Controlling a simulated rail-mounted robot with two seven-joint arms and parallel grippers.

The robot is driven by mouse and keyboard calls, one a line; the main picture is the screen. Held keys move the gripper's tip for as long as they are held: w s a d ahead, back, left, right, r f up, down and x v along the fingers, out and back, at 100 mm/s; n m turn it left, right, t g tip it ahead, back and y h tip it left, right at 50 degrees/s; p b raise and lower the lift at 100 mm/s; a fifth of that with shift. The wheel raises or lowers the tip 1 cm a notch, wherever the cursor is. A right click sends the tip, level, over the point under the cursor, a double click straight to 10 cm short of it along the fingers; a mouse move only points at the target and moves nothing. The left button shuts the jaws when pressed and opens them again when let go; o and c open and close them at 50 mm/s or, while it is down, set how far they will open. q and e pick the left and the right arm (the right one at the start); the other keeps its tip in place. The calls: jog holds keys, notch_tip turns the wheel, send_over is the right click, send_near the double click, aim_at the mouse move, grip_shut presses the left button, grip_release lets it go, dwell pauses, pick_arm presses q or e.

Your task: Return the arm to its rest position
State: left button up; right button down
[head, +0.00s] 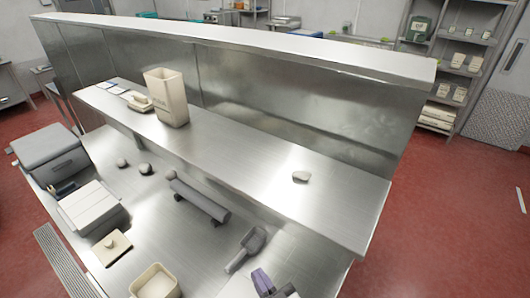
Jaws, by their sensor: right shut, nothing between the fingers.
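My right gripper (270,284) shows at the bottom edge of the head view, partly cut off by the frame. Its fingers are shut with nothing seen between them. It is over the front part of the steel worktop (208,255). A grey scoop-like tool (246,248) lies on the worktop just beyond and left of it, apart from it as far as I can see. My left gripper is not in view.
A raised steel shelf (240,165) with a tall beige bin (166,97) runs behind the worktop. Red floor (440,230) is clear at right.

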jog(key=s+d+f+m+g+h, duration=0.3)
jog(key=d+f+m+h, duration=0.1)
jog(key=d+f+h, duration=0.4)
jog(key=s+d+f+g+h, duration=0.1)
jog(key=s+d+f+g, duration=0.5)
jog(key=s, duration=0.4)
jog(key=s+d+f+g+h, duration=0.1)
jog(key=s+d+f+g, duration=0.35)
jog(key=s+d, duration=0.5)
jog(key=w+r+p+v, duration=0.1)
jog(key=w+p+v, duration=0.2)
jog(key=p+v, duration=1)
jog(key=shift+a+r+n+p, duration=0.3)
jog(key=shift+a+p, duration=0.4)
jog(key=shift+p, duration=0.25)
jog(key=shift+s+f, duration=0.1)
